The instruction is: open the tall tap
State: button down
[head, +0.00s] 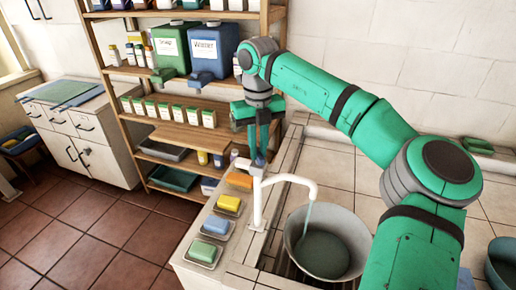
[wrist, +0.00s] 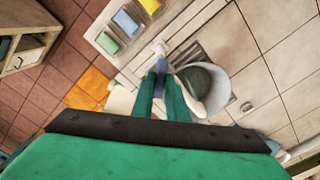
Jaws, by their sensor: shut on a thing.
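The tall tap (head: 258,207) is a white upright pipe with a curved spout (head: 290,179), standing at the left of the basin in the head view. A small blue handle (head: 259,162) sits at its top. My gripper (head: 260,149) points down over the tap and is shut on the blue handle. In the wrist view the handle (wrist: 161,66) shows between the green fingertips, which partly hide it. A thin greenish stream (head: 308,214) runs from the spout into a grey bucket (head: 296,249) below it.
Soap bars in dishes, yellow (head: 229,203) and blue (head: 216,225), lie along the counter left of the tap. An orange block (head: 240,180) lies near the tap's back. A shelf (head: 190,133) with bottles and jugs stands behind. My arm spans the right side.

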aim_at(258, 153)
jog(key=n, duration=0.5)
jog(key=shift+r+n, duration=0.1)
jog(key=shift+n, duration=2.3)
jog(key=c, duration=1.7)
grip_release()
jog(key=shift+c, duration=0.2)
notch_tip(258, 153, up, 11)
